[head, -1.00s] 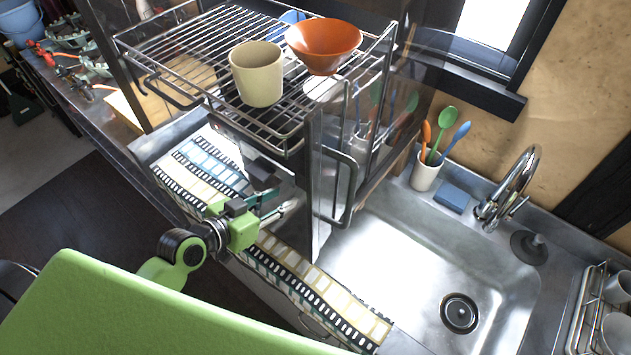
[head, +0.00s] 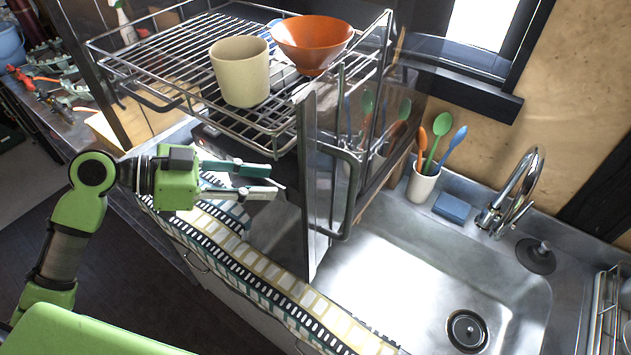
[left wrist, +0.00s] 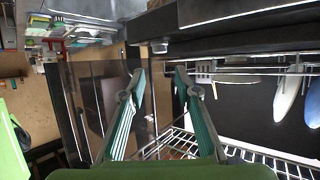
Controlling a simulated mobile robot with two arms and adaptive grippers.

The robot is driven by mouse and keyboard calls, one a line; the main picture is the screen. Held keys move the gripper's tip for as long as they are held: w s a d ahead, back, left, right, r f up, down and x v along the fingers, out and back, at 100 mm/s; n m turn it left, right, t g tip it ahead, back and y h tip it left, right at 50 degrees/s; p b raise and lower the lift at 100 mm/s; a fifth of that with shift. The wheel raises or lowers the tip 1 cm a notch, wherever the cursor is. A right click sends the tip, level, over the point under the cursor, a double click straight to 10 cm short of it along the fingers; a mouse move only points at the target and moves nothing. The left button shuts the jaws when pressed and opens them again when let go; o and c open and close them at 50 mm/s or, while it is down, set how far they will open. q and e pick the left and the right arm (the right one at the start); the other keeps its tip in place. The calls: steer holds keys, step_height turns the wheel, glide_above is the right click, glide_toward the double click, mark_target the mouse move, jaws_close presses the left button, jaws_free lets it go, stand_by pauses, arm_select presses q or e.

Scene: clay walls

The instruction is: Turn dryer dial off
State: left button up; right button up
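The dryer is a metal-framed cabinet with a wire rack (head: 180,78) on top and an upright door panel with a bar handle (head: 345,200) on its right. A dark unit (head: 213,143) sits under the rack. My left gripper (head: 272,181) is open and empty, level, just below the rack's front edge and left of the door panel. In the left wrist view its fingers (left wrist: 160,78) are apart with nothing between them. My right gripper is not in view.
A beige cup (head: 240,72) and an orange bowl (head: 312,42) stand on the rack. A filmstrip-patterned cloth (head: 270,282) lies along the counter below my gripper. The sink (head: 400,265), a utensil cup (head: 422,184) and a blue sponge (head: 452,207) are to the right.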

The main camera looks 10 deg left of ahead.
arm_select(q)
steer(key=p+x, duration=0.3)
steer(key=x, duration=0.8)
steer(key=shift+p, duration=0.4)
steer(key=shift+w+d+f, duration=0.2)
steer(key=shift+d, duration=0.2)
steer(key=c, duration=0.8)
